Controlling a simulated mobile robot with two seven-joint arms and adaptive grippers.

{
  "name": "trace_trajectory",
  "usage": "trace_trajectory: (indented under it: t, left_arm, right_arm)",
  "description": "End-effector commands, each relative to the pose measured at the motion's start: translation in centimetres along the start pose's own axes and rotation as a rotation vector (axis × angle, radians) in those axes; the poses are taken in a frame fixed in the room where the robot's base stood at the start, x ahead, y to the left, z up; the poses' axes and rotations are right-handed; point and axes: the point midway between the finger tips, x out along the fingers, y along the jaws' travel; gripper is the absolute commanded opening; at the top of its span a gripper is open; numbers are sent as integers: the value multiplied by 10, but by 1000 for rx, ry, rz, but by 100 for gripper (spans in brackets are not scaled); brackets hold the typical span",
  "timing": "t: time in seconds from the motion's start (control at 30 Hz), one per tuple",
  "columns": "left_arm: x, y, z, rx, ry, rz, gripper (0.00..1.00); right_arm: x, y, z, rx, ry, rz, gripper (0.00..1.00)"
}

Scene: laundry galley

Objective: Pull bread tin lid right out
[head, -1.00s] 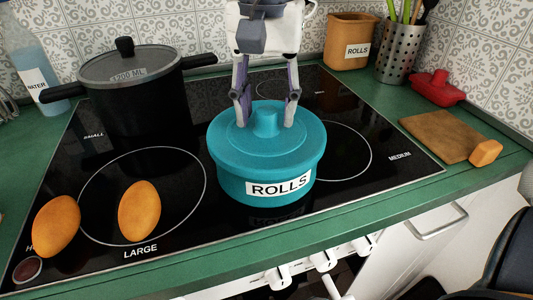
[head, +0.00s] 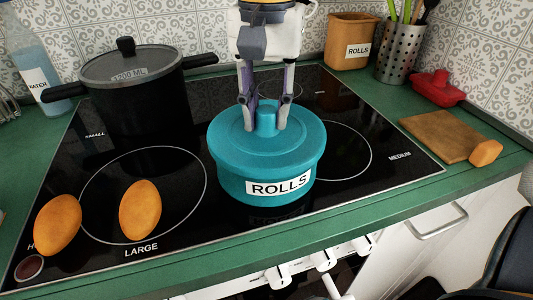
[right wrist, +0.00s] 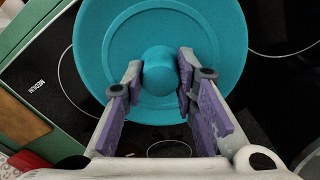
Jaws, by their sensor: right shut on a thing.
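The teal bread tin (head: 228,182) labelled ROLLS stands upright on the black cooktop. Its teal lid (head: 232,135) sits on top, with a round knob (head: 266,117) in the middle. My right gripper (head: 266,122) comes down from above and is shut on the knob, one finger on each side. In the right wrist view the lid (right wrist: 110,60) fills the top middle, and the fingers (right wrist: 160,78) flank the knob. No gap between lid and tin body can be made out. My left gripper is not in view.
A black pot (head: 140,105) with a glass lid stands left of the tin. Two bread rolls (head: 140,210) lie on the front left of the cooktop. A brown ROLLS canister (head: 349,42), a utensil holder (head: 402,55), a red dish (head: 437,88) and a wooden board (head: 442,136) stand right.

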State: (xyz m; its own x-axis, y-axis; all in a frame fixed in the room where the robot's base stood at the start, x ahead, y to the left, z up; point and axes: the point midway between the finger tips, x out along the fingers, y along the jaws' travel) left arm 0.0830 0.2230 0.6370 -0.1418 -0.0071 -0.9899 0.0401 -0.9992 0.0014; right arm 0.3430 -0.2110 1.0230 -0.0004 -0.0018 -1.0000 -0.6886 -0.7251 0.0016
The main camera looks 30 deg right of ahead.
Motion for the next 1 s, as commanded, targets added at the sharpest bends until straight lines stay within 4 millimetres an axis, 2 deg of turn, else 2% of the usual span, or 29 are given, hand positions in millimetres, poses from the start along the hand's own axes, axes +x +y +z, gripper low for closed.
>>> trace_trajectory:
  t: [0.87,1.0]
  left_arm:
    - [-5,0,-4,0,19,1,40]
    - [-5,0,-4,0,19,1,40]
  right_arm:
    - [-17,0,0,1,2,-1,0]
    - [-28,0,0,1,3,-3,0]
